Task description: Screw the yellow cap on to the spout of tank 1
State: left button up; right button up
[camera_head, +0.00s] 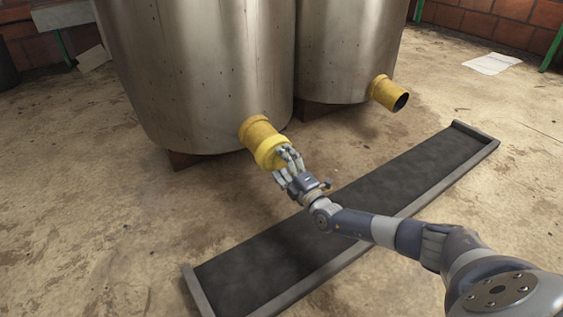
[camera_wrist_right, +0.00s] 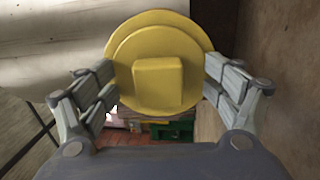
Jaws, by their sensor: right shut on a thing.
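The yellow cap (camera_head: 271,152) is at the mouth of the yellow spout (camera_head: 257,131) on the left steel tank (camera_head: 190,70) in the head view. Cap and spout look lined up; I cannot tell whether the threads are engaged. My right gripper (camera_head: 287,160) is shut on the cap. In the right wrist view the cap (camera_wrist_right: 157,62) faces me with its square knob, and the fingers of the right gripper (camera_wrist_right: 158,85) lie on both sides of its rim. The spout is mostly hidden behind the cap there. My left gripper is not in view.
A second steel tank (camera_head: 350,50) to the right has an open yellow spout (camera_head: 389,93). A long dark tray with a grey rim (camera_head: 190,283) lies on the floor under my right arm. White paper (camera_head: 491,64) lies at the back right. Floor at the left is clear.

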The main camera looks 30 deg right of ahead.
jog(key=m, duration=0.6)
jog(key=shift+w+r+m, duration=0.2)
jog(key=shift+r+m, duration=0.1)
jog(key=m, duration=0.5)
jog(key=shift+d, duration=0.1)
jog(key=o, duration=0.8)
jog(key=shift+c, duration=0.2)
jog(key=o, duration=0.3)
jog(key=shift+w, duration=0.1)
jog(key=shift+f, duration=0.1)
jog(key=shift+s+f, duration=0.1)
jog(key=shift+s, duration=0.1)
jog(key=shift+s+f, duration=0.15)
jog(key=shift+s, duration=0.5)
jog(key=shift+s+f, duration=0.2)
jog(key=shift+s, duration=1.4)
